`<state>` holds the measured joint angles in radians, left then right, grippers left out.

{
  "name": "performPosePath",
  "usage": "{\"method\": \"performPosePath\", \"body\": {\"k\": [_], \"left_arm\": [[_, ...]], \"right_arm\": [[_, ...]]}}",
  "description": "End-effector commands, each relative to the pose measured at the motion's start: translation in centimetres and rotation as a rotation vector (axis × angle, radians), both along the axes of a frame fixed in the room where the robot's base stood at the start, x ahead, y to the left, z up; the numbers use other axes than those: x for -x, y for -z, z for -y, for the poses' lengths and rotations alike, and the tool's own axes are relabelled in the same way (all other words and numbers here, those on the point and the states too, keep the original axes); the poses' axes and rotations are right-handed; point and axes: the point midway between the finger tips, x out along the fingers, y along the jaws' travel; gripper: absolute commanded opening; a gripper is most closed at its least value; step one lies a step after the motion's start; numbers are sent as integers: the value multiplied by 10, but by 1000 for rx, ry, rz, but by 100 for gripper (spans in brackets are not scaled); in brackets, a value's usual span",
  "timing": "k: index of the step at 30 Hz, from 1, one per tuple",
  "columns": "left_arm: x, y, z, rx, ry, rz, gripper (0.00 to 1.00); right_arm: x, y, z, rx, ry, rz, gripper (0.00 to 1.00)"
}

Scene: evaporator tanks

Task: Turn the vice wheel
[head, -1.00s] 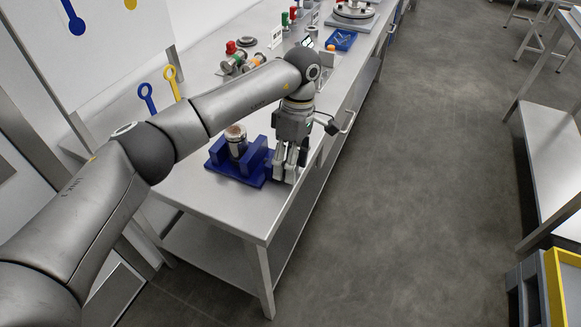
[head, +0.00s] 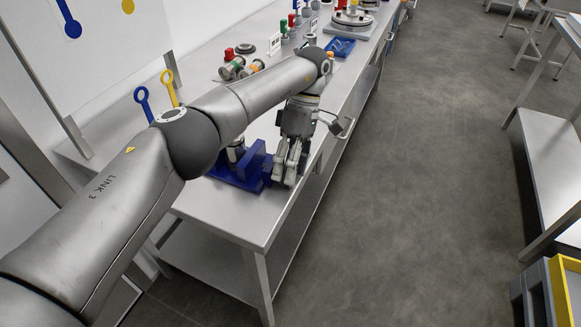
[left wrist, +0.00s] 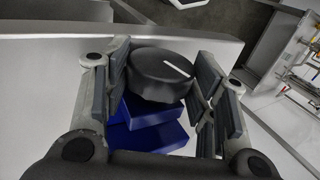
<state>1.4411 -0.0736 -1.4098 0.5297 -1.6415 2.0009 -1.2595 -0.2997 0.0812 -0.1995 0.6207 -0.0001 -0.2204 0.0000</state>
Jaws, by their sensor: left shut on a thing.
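The blue vice (head: 252,164) stands on the steel bench, and part of it is hidden behind my left arm. It holds an upright metal cylinder (head: 236,153), mostly covered by the arm. The vice wheel (left wrist: 160,75) is a black round knob with a white line, seen in the left wrist view with the blue vice body (left wrist: 150,125) below it. My left gripper (head: 283,181) points down at the right side of the vice. In the left wrist view its fingers (left wrist: 163,88) stand on both sides of the wheel, shut on it. My right gripper is not in view.
The steel bench (head: 225,218) runs away from me. Valve parts (head: 238,65), a blue tray (head: 341,47) and a round flanged device (head: 352,20) stand further back. Blue and yellow wrenches (head: 143,100) are at the left.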

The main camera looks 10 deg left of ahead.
Motion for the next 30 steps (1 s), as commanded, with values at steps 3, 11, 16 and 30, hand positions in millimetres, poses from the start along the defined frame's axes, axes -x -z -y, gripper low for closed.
{"method": "performPosePath", "body": {"k": [3, 11, 16, 30], "left_arm": [[-1, -1, 0, -5, 0, -7, 29], [-1, -1, 0, -7, 1, -17, 29], [-1, -1, 0, -8, 1, -18, 29], [-1, 0, 0, -7, 0, -19, 74]], "right_arm": [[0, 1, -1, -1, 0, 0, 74], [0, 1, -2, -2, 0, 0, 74], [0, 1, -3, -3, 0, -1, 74], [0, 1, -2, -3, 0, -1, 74]]}}
